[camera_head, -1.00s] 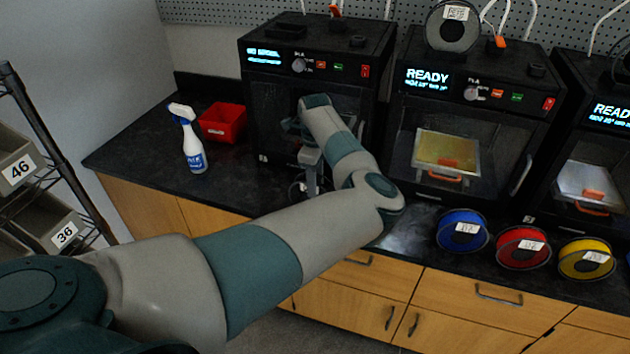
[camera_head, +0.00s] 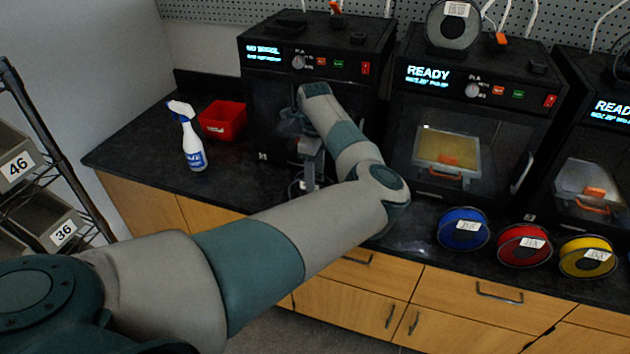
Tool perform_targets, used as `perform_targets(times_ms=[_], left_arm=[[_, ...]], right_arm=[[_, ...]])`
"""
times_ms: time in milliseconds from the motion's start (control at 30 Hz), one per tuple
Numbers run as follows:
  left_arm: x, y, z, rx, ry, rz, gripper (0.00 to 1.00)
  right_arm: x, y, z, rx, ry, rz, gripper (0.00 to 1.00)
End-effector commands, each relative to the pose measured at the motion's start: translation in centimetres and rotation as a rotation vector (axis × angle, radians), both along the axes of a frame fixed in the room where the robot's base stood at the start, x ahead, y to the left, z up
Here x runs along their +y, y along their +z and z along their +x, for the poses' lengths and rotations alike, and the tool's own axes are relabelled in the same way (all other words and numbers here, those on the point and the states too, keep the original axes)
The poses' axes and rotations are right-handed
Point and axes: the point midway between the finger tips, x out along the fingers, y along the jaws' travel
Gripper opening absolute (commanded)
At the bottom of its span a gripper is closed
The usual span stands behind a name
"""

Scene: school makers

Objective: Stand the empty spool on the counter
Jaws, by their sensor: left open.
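My left gripper (camera_head: 304,187) points down in front of the leftmost printer, low over the counter (camera_head: 250,185). It is open. A small dark and pale shape shows at its fingertips; it may be part of the empty spool, but it is too small and too hidden to tell. No other empty spool stands out clearly in view. My left forearm and wrist cover part of the counter and the printer's front. My right gripper is not in view.
A spray bottle (camera_head: 190,143) and a red bin (camera_head: 223,120) stand to the left. Blue (camera_head: 463,229), red (camera_head: 524,245) and yellow (camera_head: 587,257) spools lie to the right. The leftmost printer (camera_head: 270,95) stands behind my gripper. Some counter left of the gripper is clear.

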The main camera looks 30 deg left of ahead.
Motion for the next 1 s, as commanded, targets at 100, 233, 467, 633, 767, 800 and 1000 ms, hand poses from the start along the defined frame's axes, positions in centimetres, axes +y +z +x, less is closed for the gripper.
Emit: perform_targets(times_ms=[100,233,467,633,767,800,1000], left_arm=[[0.0,1.8,0.1,-0.004,0.0,0.0,0.53],[-0.1,4.2,0.1,-0.005,0.0,0.0,0.53],[0.0,8.0,0.1,-0.004,0.0,-0.001,0.53],[-0.1,9.5,0.1,-0.002,-0.001,-0.001,0.53],[-0.1,9.9,0.0,-0.001,-0.001,-0.001,0.53],[-0.1,9.9,0.0,-0.001,-0.001,-0.001,0.53],[-0.1,9.9,0.0,-0.001,-0.001,-0.001,0.53]], right_arm=[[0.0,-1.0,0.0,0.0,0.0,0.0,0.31],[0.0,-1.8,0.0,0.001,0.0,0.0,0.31],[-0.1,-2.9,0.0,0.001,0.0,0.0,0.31],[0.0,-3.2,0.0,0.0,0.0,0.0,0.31],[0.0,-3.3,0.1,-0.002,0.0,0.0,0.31],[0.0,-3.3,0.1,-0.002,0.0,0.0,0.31],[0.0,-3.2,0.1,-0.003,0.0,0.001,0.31]])
